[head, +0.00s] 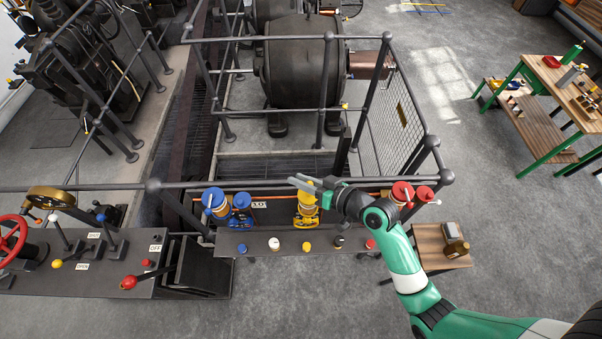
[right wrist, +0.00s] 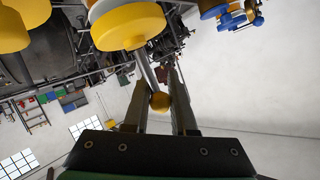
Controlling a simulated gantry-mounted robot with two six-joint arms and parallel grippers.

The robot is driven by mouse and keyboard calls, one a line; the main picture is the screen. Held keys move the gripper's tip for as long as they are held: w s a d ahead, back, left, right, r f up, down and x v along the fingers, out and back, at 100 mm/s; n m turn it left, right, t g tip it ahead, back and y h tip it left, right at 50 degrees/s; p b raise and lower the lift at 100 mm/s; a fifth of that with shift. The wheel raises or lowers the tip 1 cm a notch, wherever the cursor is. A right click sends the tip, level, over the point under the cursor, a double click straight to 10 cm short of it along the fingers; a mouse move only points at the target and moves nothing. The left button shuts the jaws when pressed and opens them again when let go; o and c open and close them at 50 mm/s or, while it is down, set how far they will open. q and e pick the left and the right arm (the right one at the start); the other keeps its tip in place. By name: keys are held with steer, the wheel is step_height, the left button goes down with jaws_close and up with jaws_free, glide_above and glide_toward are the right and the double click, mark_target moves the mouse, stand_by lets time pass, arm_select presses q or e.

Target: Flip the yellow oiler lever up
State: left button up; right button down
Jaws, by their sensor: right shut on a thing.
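The yellow oiler (head: 306,209) stands on the panel at the rail, between the blue and red oilers. My right gripper (head: 305,184) reaches in from the right and lies over its top, hiding part of it. In the right wrist view, the oiler's yellow round body (right wrist: 128,27) is above the fingers. My right gripper (right wrist: 158,100) is shut on the thin metal lever, whose yellow ball knob (right wrist: 160,101) shows between the two fingers. The lever's angle is hard to tell. My left gripper is out of view.
Blue oilers (head: 228,205) stand to the left and red oilers (head: 403,194) to the right, near my arm. Colored knobs (head: 308,246) line the panel front. A dark railing (head: 260,184) runs behind. A small wooden table (head: 428,240) stands at right.

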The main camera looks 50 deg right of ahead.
steer(key=shift+w+d+p, duration=0.1)
steer(key=shift+p, duration=0.35)
steer(key=shift+f+g, duration=0.1)
steer(key=shift+g, duration=0.2)
steer(key=c, duration=0.7)
jaws_free()
steer(key=shift+c, duration=0.2)
